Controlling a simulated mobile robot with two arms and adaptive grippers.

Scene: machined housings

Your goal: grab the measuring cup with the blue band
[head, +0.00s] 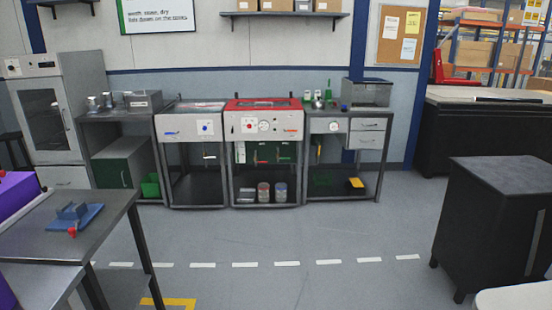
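I cannot make out a measuring cup with a blue band; things on the far benches are too small to tell. Small metallic containers (92,104) stand on the left bench in the head view. Several small green, white and metallic items (318,101) stand on the bench right of the red-topped station. Neither of my grippers is in view.
A grey table (105,215) at the near left bears a blue fixture (85,219) and a red knob (72,232). A red-topped washing station (264,104) stands by the wall. A black cabinet (487,220) stands at right. The middle floor (270,235) is clear.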

